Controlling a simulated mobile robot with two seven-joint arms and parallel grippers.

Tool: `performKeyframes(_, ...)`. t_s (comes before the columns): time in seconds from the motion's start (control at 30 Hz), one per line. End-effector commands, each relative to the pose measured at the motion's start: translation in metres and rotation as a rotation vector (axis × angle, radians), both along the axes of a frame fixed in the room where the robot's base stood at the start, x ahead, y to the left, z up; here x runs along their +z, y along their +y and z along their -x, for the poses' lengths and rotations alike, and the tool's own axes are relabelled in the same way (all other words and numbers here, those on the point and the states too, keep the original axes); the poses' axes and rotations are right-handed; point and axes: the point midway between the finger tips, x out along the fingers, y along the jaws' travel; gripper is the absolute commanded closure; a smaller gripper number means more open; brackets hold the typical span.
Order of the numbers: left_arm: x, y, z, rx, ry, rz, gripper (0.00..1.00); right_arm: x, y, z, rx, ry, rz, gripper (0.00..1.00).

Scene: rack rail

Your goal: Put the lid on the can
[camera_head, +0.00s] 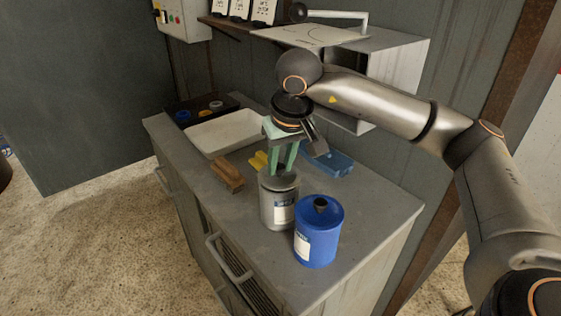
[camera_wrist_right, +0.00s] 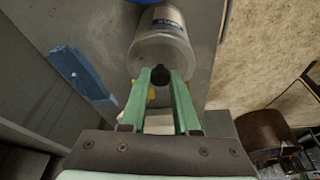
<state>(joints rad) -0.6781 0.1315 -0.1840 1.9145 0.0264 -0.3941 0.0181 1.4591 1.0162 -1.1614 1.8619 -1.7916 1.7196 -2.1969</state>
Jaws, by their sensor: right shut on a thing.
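A grey can (camera_head: 276,208) with a white and blue label stands on the grey cabinet top, and it also shows in the right wrist view (camera_wrist_right: 168,22). A grey lid (camera_head: 279,183) is at the can's top; I cannot tell whether it is fully seated or slightly raised. My right gripper (camera_head: 282,170) points down over the can, its green fingers shut on the lid's dark knob. The knob shows between the fingertips in the right wrist view (camera_wrist_right: 160,76). My left gripper is not in view.
A blue can (camera_head: 318,228) with its own blue lid and dark knob stands close beside the grey can. A brown brush-like block (camera_head: 227,174), yellow item (camera_head: 259,161), blue tray (camera_head: 335,161) and white tray (camera_head: 222,133) lie behind. A wall shelf unit (camera_head: 392,72) is close above.

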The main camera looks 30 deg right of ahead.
Motion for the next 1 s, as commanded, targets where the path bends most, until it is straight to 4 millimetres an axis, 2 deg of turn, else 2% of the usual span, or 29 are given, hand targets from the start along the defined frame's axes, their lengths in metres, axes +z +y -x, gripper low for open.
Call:
performKeyframes(0.4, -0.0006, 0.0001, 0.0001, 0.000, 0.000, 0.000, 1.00, -0.0004, 0.0002, -0.0001, 0.000, 0.000, 0.000, 1.00)
performKeyframes(0.43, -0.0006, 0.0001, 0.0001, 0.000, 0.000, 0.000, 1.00, -0.0004, 0.0002, -0.0001, 0.000, 0.000, 0.000, 0.68)
performKeyframes(0.7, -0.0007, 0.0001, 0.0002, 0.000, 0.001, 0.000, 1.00, -0.0004, 0.0002, -0.0001, 0.000, 0.000, 0.000, 0.38)
performKeyframes(0.9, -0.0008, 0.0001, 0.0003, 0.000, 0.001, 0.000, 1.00, -0.0005, 0.0001, -0.0001, 0.000, 0.000, 0.000, 0.36)
performKeyframes(1.0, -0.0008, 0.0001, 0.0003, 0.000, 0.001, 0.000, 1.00, -0.0006, 0.0001, 0.0000, 0.000, 0.000, 0.000, 0.24)
